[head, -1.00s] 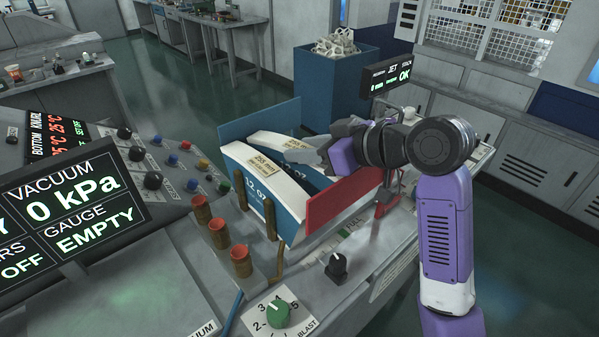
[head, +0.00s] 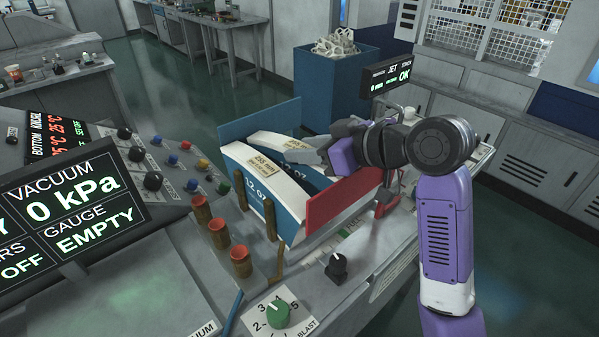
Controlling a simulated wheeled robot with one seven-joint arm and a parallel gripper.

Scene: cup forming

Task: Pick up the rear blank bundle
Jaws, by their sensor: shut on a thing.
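Two blank bundles, white on top with blue faces, stand in a holder in the middle of the head view. The front bundle (head: 262,172) is nearer the copper-topped posts. The rear blank bundle (head: 283,144) stands behind it, against the blue back panel (head: 245,122), and its lower part is partly hidden. My gripper (head: 322,152) reaches in from the right, and its fingers are shut on the rear bundle's right end. The arm hides part of that end. The bundle still appears to be down in the holder.
A red panel (head: 343,197) closes the holder's right side. Brown posts (head: 241,262) and knobs (head: 278,314) stand in front. A vacuum gauge display (head: 72,210) is at left. A blue bin (head: 335,90) of white pieces stands behind.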

